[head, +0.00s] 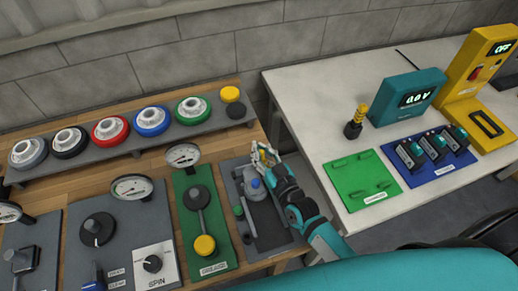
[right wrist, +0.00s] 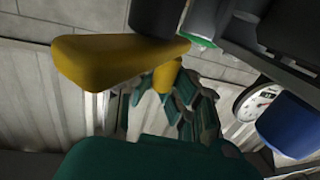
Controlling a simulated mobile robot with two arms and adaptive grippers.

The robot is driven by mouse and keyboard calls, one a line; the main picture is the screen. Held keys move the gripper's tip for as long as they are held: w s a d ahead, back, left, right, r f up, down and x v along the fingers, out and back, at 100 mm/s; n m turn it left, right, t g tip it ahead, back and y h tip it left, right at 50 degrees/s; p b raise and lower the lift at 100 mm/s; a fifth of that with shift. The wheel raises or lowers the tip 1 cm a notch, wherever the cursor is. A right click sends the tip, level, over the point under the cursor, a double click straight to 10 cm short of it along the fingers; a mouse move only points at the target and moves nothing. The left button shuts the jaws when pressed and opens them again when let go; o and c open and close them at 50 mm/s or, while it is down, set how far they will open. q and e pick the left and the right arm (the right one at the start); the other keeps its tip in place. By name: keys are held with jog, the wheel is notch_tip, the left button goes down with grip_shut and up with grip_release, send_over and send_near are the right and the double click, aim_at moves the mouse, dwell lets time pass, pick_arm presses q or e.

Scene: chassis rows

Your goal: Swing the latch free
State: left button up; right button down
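A dark grey panel (head: 268,235) at the right end of the wooden bench carries a grey fitting with a blue cap (head: 255,183) and a green knob (head: 238,211). I take this to be the latch's panel, but its label is not readable. My right gripper (head: 264,154) is at the panel's far end, with a pale yellow part at its fingertips. In the right wrist view its fingers (right wrist: 163,92) stand on either side of a yellow handle (right wrist: 108,62). Whether they press on it is unclear. My left gripper is not in view.
Left of the panel is a green GREASE panel (head: 213,259) with a yellow-ended lever. A SPIN panel (head: 155,278), gauges (head: 132,187) and a row of coloured knobs (head: 110,130) follow. A white table (head: 295,92) stands right, with a green plate (head: 361,180) and a teal meter (head: 408,98).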

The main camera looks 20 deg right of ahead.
jog(key=shift+s+d+f, duration=0.1)
jog(key=shift+d+f, duration=0.1)
jog(key=shift+d, duration=0.1)
jog(key=c, duration=1.2)
grip_release()
jog(key=shift+s+d+r, duration=0.15)
jog(key=shift+s+d, duration=0.05)
jog(key=shift+w+a, duration=0.1)
jog(key=shift+a, duration=0.1)
jog(key=shift+s, duration=0.2)
jog(key=s, duration=0.3)
jog(key=s+d, duration=0.1)
jog(key=s, duration=0.3)
jog(key=s+d, duration=0.1)
jog(key=s, duration=0.3)
jog(key=shift+s+d, duration=0.2)
jog(key=shift+d, duration=0.05)
